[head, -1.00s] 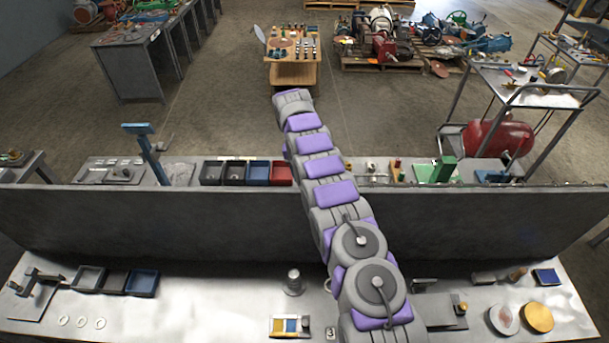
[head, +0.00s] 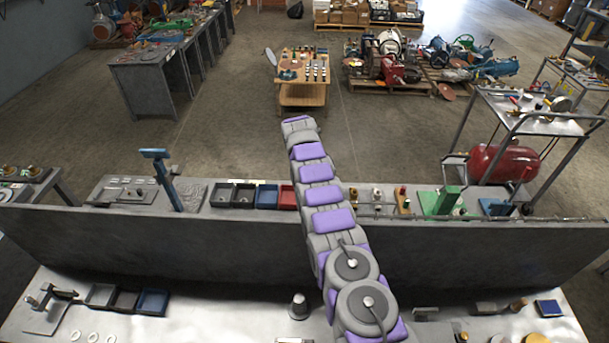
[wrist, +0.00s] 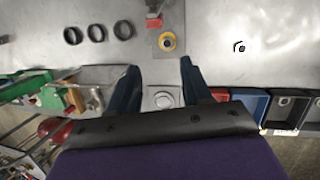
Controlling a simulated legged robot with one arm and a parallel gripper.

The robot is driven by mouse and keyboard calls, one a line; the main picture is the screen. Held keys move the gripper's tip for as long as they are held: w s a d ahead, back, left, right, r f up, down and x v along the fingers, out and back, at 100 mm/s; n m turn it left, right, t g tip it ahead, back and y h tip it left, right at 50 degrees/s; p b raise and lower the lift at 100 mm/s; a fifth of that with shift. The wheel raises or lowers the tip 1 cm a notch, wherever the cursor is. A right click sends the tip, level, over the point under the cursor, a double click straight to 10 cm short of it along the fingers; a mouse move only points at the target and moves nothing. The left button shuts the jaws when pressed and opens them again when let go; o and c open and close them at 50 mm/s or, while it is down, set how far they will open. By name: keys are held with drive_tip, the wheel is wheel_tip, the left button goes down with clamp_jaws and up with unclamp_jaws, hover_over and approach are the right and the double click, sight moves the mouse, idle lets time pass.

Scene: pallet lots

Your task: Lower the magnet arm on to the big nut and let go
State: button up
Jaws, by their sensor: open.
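My gripper (wrist: 160,85) shows in the wrist view as two dark blue fingers spread apart, with nothing held. In the head view my arm reaches over the dark partition and hides my gripper. I cannot tell for sure which thing is the magnet arm. A blue post with a flat head (head: 162,178) stands at the far bench's left, and a small dark stand with a side arm (head: 50,297) is on the near bench. I cannot make out the big nut.
The dark partition (head: 180,239) runs across the picture. Small trays (head: 245,194) and a green block (head: 447,201) stand on the far bench. The wrist view shows several dark rings and a yellow ring (wrist: 167,41) on a plate. Open floor lies beyond.

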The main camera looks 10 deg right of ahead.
drive_tip(key=s+r+b, duration=0.3)
drive_tip(key=s+r, duration=0.2)
drive_tip(key=r, duration=0.7)
drive_tip(key=s+d+r+b, duration=0.1)
drive_tip(key=s+r+b, duration=0.1)
drive_tip(key=s+r, duration=0.35)
drive_tip(key=s+r+b, duration=0.1)
drive_tip(key=s+r, duration=0.2)
drive_tip(key=s, duration=0.6)
drive_tip(key=s+f+b, duration=0.2)
drive_tip(key=s+f, duration=0.1)
drive_tip(key=s, duration=1.4)
drive_tip(key=s+f+n+t+y+b, duration=0.1)
drive_tip(key=s+f+b, duration=0.2)
drive_tip(key=s, duration=1.3)
drive_tip(key=shift+s+y, duration=0.3)
drive_tip(key=shift+s, duration=0.1)
drive_tip(key=shift+f, duration=0.1)
